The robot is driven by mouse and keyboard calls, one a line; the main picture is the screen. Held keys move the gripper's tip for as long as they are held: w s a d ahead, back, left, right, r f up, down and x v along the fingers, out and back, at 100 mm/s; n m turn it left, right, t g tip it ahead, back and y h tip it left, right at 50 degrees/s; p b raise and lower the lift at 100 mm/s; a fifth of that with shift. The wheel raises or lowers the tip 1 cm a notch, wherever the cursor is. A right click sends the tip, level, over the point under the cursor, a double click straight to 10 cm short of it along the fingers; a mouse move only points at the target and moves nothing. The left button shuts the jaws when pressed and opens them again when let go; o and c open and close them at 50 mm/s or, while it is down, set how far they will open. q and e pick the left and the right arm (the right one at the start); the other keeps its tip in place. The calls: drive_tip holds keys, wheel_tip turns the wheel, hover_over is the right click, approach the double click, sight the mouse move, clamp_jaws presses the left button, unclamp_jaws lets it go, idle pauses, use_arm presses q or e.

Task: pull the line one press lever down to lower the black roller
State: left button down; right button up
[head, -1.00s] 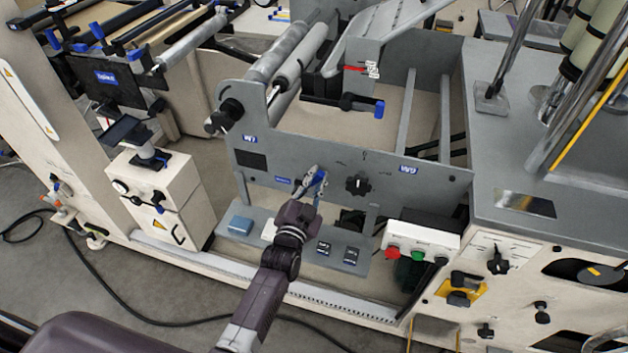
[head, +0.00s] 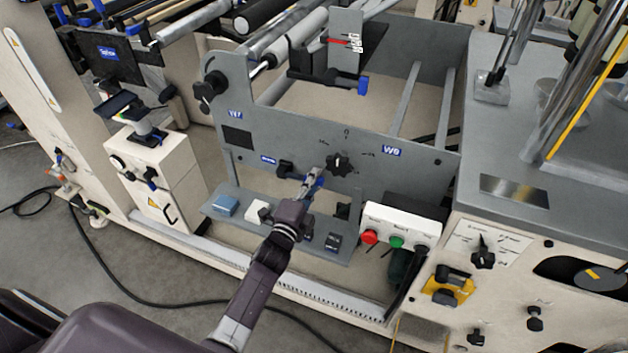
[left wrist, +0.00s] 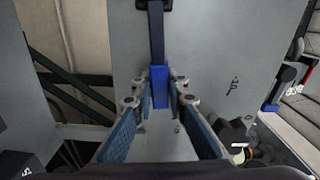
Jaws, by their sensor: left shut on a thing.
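The press lever has a dark shaft (left wrist: 157,35) with a blue handle (left wrist: 160,86), seen in the left wrist view. In the head view its dark pivot (head: 285,168) is on the grey side panel (head: 230,110). My left gripper (head: 315,180) is at the lever's handle end, right of and slightly below the pivot. In the left wrist view its fingers (left wrist: 160,100) close on both sides of the blue handle. I cannot tell for sure which roller is the black one. My right gripper is out of view.
A black knob (head: 340,162) is close to the right of my left gripper. Below are a grey shelf (head: 225,190) with small blocks and a white button box (head: 400,225) with red and green buttons. A white cabinet (head: 155,175) stands left.

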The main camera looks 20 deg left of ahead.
use_arm(q)
drive_tip(key=shift+d+f+m+b, duration=0.1)
drive_tip(key=shift+f+m+b, duration=0.25)
drive_tip(key=shift+f+m, duration=0.4)
drive_tip(key=shift+m, duration=0.05)
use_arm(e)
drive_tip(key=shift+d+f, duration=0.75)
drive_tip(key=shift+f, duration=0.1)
use_arm(q)
drive_tip(key=c, duration=1.9)
unclamp_jaws()
drive_tip(key=shift+s, duration=0.15)
drive_tip(key=s, duration=1.1)
drive_tip(key=shift+s+a, duration=0.25)
drive_tip(key=shift+s, duration=0.15)
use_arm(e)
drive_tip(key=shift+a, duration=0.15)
